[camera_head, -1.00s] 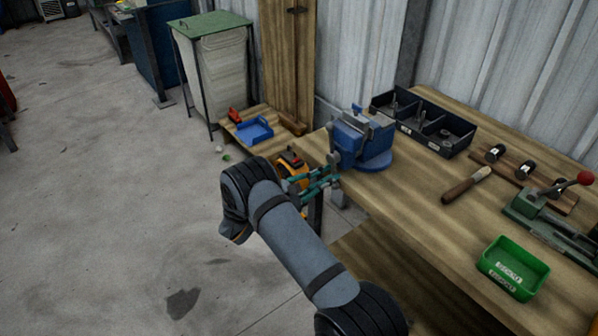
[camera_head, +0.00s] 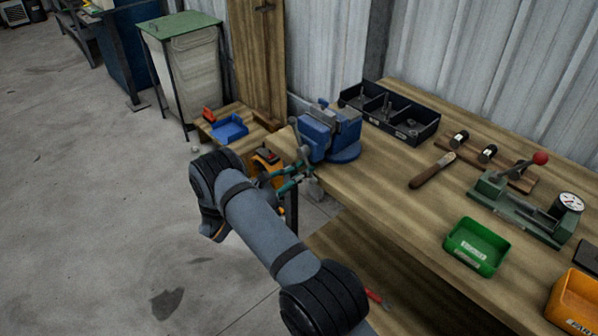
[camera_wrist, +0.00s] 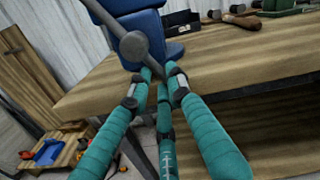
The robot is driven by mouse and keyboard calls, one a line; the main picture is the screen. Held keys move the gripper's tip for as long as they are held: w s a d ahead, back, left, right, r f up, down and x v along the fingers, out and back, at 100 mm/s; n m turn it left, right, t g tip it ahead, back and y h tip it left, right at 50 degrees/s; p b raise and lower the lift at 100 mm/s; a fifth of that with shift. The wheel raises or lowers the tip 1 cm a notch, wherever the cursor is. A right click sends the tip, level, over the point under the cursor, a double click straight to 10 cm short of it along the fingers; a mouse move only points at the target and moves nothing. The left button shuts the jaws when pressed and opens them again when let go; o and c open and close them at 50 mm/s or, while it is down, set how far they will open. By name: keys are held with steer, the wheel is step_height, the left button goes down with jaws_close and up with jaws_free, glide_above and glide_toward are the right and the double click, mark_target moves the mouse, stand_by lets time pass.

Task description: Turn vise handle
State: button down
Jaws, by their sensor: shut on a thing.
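The blue vise (camera_head: 327,136) stands at the left corner of the wooden workbench. Its lower blue body also shows at the top of the wrist view (camera_wrist: 150,28). The grey vise handle (camera_wrist: 104,17) slants down from the upper left through a round hub at the front of the vise. My gripper (camera_wrist: 161,72) has teal fingers and is shut on the lower part of this handle, just in front of the bench edge. In the head view my gripper (camera_head: 302,172) is small beside the vise, and the grip itself is hard to make out there.
The workbench (camera_head: 385,205) carries a black divided tray (camera_head: 405,127), a wooden-handled tool (camera_head: 432,170), a green press with a red knob (camera_head: 515,205), a green bin (camera_head: 475,246) and an orange bin (camera_head: 577,300). A low wooden stand with a blue tray (camera_head: 229,128) is at left. The floor in front is clear.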

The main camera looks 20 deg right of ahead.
steer(key=c, duration=1.8)
jaws_free()
steer(key=shift+d, duration=0.15)
steer(key=shift+c, duration=0.2)
steer(key=v, duration=1.2)
steer(key=shift+w, duration=0.1)
steer(key=x, duration=1.1)
steer(key=shift+w+d, duration=0.2)
steer(key=shift+d, duration=0.1)
steer(key=shift+a+f, duration=0.1)
